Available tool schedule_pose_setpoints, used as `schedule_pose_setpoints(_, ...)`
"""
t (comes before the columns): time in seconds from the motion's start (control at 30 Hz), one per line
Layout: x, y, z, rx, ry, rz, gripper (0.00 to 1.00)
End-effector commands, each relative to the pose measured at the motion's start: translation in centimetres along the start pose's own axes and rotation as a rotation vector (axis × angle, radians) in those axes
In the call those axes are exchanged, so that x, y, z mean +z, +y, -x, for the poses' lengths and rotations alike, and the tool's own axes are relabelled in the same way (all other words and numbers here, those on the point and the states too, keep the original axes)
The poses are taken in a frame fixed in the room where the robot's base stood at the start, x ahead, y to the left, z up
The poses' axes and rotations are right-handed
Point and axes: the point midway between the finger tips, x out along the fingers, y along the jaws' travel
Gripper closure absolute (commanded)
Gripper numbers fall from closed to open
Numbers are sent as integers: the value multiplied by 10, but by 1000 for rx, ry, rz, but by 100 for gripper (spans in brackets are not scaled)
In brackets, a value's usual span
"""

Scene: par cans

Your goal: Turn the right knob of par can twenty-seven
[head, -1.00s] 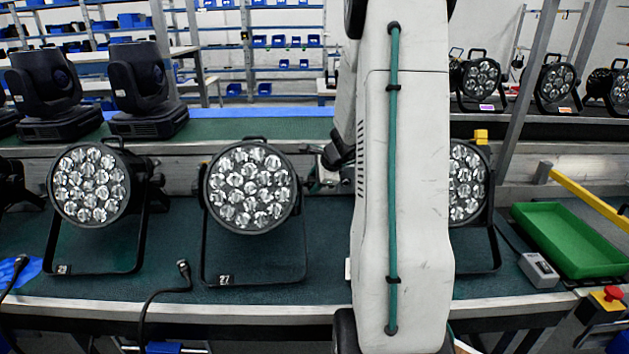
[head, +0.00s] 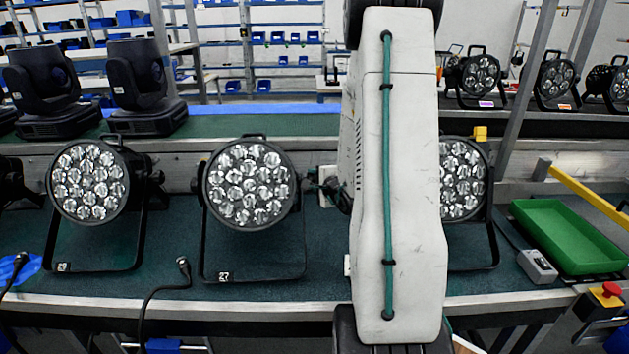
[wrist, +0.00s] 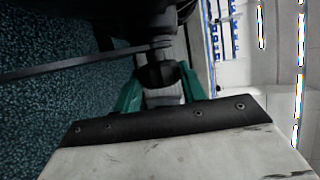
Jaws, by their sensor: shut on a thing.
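Par can twenty-seven (head: 249,186) stands on the green bench in the head view, a round black lamp with many clear lenses and a "27" label on its bracket foot. Its right side is near my arm, and the right knob is hard to make out there. In the wrist view the dark knob (wrist: 160,75) sits between the teal fingers of my gripper (wrist: 159,82), which is shut on it. The black lamp body fills the top of that view, with a thin bracket bar at left. My arm hides most of the gripper in the head view.
Another par can (head: 88,183) stands to the left, and one (head: 462,180) is partly hidden behind my arm at right. A green tray (head: 570,238) and a grey box (head: 538,266) lie at right. A black cable (head: 150,300) crosses the front edge.

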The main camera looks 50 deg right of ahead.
Motion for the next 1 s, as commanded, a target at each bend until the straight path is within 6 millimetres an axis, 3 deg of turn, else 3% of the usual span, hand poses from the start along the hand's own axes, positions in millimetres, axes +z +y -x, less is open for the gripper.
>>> schedule_pose_setpoints(0.5, 1, 8, -2, -303, -5, 127, 82)
schedule_pose_setpoints(1.0, 2, 7, -2, -360, -7, 151, 82)
